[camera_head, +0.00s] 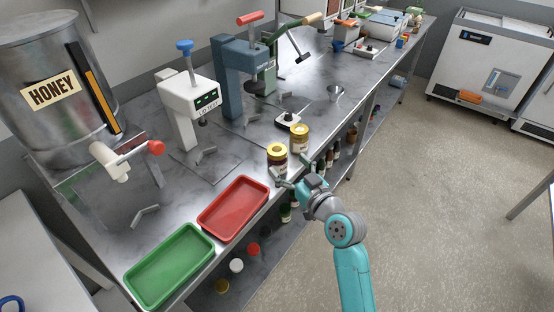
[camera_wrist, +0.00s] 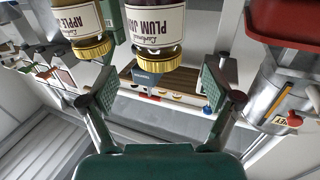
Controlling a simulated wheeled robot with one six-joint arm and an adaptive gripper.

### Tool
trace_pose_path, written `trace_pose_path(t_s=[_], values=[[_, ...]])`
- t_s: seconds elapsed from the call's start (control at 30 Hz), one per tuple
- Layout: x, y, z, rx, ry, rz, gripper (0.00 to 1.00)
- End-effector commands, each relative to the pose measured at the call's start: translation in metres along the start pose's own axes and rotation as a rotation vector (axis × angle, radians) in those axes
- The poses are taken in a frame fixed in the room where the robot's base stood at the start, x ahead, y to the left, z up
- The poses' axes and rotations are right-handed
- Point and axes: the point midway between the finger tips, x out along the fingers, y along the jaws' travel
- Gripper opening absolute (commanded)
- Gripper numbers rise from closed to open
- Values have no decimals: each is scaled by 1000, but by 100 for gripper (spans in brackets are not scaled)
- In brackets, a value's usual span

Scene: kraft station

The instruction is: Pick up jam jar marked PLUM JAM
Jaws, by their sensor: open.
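The plum jam jar (camera_head: 277,162) is dark with a gold lid and stands upright at the front edge of the steel bench. In the upside-down wrist view, its label reading PLUM JAM (camera_wrist: 155,24) faces me, with its gold lid below. My gripper (camera_head: 288,172) is open at the bench edge, right in front of this jar. In the wrist view, the two green finger pads of my gripper (camera_wrist: 158,90) stand wide apart, with the jar ahead between them. I cannot tell whether the fingers touch it.
A second gold-lidded jar (camera_head: 299,141), labelled APPLE in the wrist view (camera_wrist: 75,20), stands just beside and behind the plum jar. A red tray (camera_head: 206,221) and a green tray (camera_head: 135,285) lie to the left. A small scale (camera_head: 287,119) is behind.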

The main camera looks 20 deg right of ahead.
Motion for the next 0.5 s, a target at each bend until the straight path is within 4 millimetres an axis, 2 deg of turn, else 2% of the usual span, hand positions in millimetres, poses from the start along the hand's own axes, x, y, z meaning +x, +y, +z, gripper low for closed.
trace_pose_path(t_s=[0.27, 0.5], values=[[20, 0, 1, 0, 0, 0, 89], [53, 1, 4, 0, 0, 0, 89]])
